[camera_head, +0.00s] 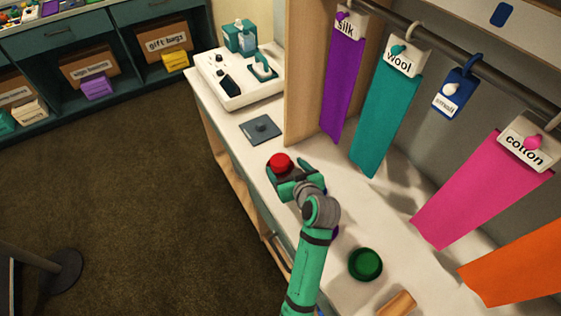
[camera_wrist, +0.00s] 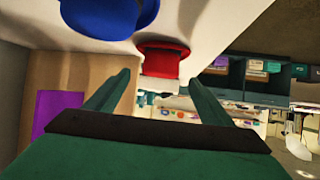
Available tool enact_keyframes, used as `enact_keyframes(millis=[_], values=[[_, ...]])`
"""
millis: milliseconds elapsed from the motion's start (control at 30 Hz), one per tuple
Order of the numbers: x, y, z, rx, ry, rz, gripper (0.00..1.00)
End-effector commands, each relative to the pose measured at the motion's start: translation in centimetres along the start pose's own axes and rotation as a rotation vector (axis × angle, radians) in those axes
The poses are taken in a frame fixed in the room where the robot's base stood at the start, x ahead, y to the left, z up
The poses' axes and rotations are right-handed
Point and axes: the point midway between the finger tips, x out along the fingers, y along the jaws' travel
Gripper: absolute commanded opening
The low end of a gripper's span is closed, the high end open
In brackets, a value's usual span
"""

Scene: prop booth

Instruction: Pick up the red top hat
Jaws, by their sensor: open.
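The red top hat (camera_head: 280,161) is on the white counter, just beyond the tips of my gripper (camera_head: 291,174). In the wrist view the red hat (camera_wrist: 163,58) shows its wide brim and crown, in the gap ahead of the two green fingers of my gripper (camera_wrist: 160,76). The fingers are spread apart and nothing is clamped between them. A small white piece shows right by the hat's crown in the wrist view. In the head view, my gripper hides part of the hat's near side.
A blue rounded object (camera_wrist: 112,14) is near the hat in the wrist view. A green round object (camera_head: 365,264) and a tan roll (camera_head: 397,304) are nearer on the counter. A dark square pad (camera_head: 261,129) lies beyond. Fabric strips, such as the teal one (camera_head: 385,118), hang at right.

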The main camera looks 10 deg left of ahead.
Motion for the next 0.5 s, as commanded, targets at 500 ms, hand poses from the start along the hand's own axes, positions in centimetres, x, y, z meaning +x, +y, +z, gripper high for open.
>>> enact_keyframes(millis=[500], values=[[5.6, -0.7, -0.3, -0.006, -0.001, -0.011, 0.75]])
